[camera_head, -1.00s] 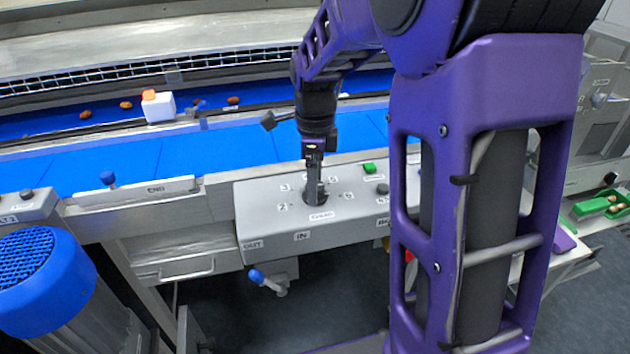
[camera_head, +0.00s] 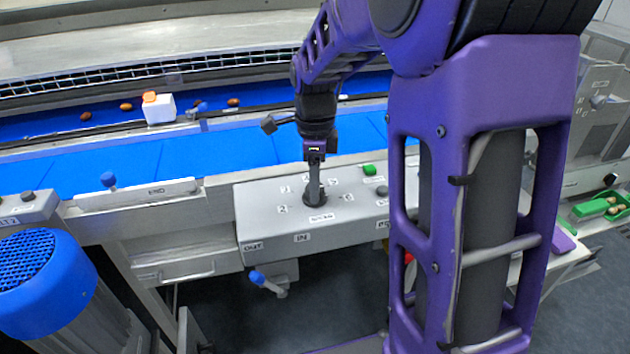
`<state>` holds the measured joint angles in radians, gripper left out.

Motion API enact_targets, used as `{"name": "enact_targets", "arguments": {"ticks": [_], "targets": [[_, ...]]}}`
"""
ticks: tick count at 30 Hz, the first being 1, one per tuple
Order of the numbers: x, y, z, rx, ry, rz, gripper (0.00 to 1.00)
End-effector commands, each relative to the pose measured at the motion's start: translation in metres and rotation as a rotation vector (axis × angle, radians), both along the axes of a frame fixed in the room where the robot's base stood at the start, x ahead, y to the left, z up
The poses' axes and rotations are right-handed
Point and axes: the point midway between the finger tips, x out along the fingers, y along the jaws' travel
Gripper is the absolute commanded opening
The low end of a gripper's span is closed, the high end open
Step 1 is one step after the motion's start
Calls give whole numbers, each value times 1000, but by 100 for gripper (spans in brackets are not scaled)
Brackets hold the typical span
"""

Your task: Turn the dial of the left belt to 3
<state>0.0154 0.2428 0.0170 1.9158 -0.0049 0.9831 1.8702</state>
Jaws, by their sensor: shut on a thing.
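The grey control box (camera_head: 262,217) stands in front of the blue belt (camera_head: 235,147). On its top is a dark round dial (camera_head: 315,199) ringed by small number labels, with a "2" readable at its left. My gripper (camera_head: 314,184) points down onto the dial from above and is shut on it. The fingers cover most of the dial, so its pointer and setting cannot be read.
A green button (camera_head: 369,170) and a dark knob (camera_head: 382,191) sit right of the dial. A blue-knobbed lever (camera_head: 257,278) hangs below the box. A white block (camera_head: 159,108) and several dates lie on the far belt. Green trays (camera_head: 590,207) stand at right.

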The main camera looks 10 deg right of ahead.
Motion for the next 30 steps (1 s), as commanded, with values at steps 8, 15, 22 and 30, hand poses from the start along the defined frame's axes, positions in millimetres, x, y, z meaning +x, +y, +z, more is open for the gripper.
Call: {"name": "enact_targets", "arguments": {"ticks": [8,15,22,30], "targets": [[0,0,2,-1,0,204,0],[0,0,2,0,0,432,0],[0,0,2,0,0,650,0],[1,0,2,0,-1,906,0]]}}
